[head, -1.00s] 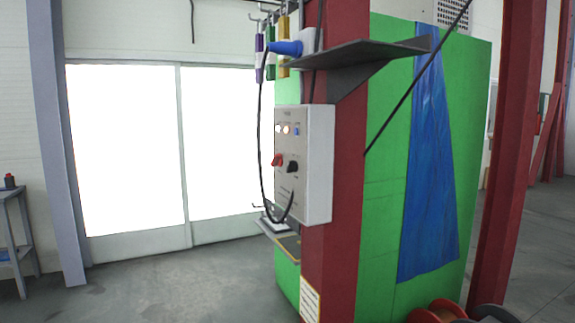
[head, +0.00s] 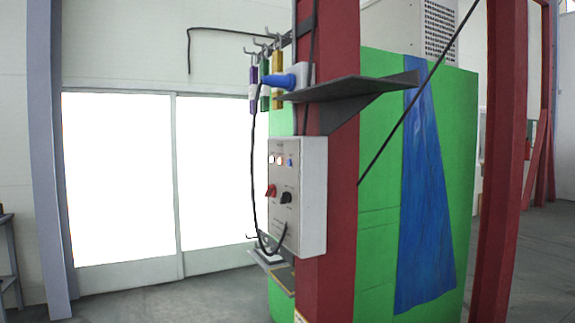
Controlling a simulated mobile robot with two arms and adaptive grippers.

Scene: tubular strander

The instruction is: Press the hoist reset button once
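A grey-white control box (head: 297,196) is fixed to the dark red column. Its front face is seen at a steep angle. Near its top are two pale lit round lamps (head: 275,160) and a small blue button or lamp (head: 290,161). Below them are a red knob (head: 270,191) and a black knob (head: 287,198). The labels are too small to read, so I cannot tell which part is the hoist reset button. Neither of my grippers is in view.
A dark shelf (head: 352,88) juts from the red column (head: 338,180) above the box. A black cable (head: 254,150) hangs in a loop in front of the box from a blue plug (head: 280,81). Open floor (head: 215,300) lies at the left.

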